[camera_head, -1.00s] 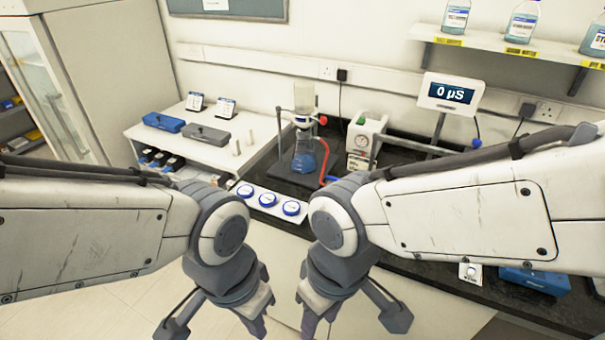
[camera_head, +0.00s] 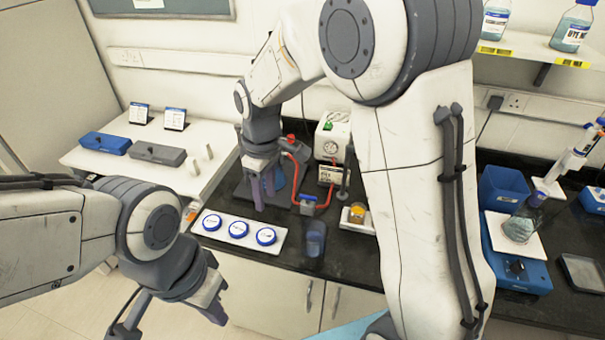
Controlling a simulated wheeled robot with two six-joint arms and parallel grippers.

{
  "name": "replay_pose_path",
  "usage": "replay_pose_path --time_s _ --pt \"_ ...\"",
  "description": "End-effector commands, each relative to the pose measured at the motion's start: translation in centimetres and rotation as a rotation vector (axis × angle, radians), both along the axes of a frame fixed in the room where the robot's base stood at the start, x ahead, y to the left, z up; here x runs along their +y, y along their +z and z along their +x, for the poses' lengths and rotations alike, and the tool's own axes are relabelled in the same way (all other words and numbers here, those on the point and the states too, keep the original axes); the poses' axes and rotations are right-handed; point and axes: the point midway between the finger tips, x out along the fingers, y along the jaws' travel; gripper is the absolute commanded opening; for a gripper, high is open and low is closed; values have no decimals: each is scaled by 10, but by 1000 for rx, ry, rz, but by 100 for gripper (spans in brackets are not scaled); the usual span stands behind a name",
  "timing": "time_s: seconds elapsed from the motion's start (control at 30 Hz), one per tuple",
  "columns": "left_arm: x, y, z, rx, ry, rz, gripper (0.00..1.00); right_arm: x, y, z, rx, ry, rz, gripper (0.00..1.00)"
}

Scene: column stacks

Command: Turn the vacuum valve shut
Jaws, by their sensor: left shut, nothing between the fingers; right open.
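A small grey block with a blue top, which looks like the vacuum valve (camera_head: 307,203), sits in the red tubing between the filter flask and the white vacuum pump (camera_head: 333,135). Its handle setting is too small to read. My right gripper (camera_head: 263,192) is open, pointing down just left of the valve and apart from it. It is in front of the blue-liquid flask (camera_head: 284,178), hiding most of it. My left gripper (camera_head: 214,314) is shut and empty, low in front of the bench.
A white tray with several blue-rimmed discs (camera_head: 210,234) lies at the bench's front edge, with a glass beaker (camera_head: 315,238) to its right. A yellow-topped item (camera_head: 357,214) stands right of the valve.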

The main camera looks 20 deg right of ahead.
Motion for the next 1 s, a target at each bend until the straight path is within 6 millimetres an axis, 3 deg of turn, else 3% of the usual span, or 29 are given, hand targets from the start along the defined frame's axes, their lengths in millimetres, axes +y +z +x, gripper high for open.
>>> replay_pose_path --time_s 0.03,0.1,0.2,0.3,0.5,0.67,1.0 --pt "0 14 0 0 -1 0 0 -22 -4 31 8 11 -10 45" --pt "0 22 0 0 -1 0 0 -51 -16 65 10 46 -17 45" --pt "0 31 0 0 -2 0 0 -92 -36 100 12 91 -27 45" --pt "0 36 0 0 -2 0 0 -121 -52 119 13 125 -33 45" --pt "0 40 0 0 -3 0 0 -145 -68 130 16 154 -37 45" --pt "0 49 0 0 -4 0 0 -147 -86 130 19 155 -37 45" --pt "0 76 0 -1 -6 0 0 -147 -148 129 17 153 -37 45"
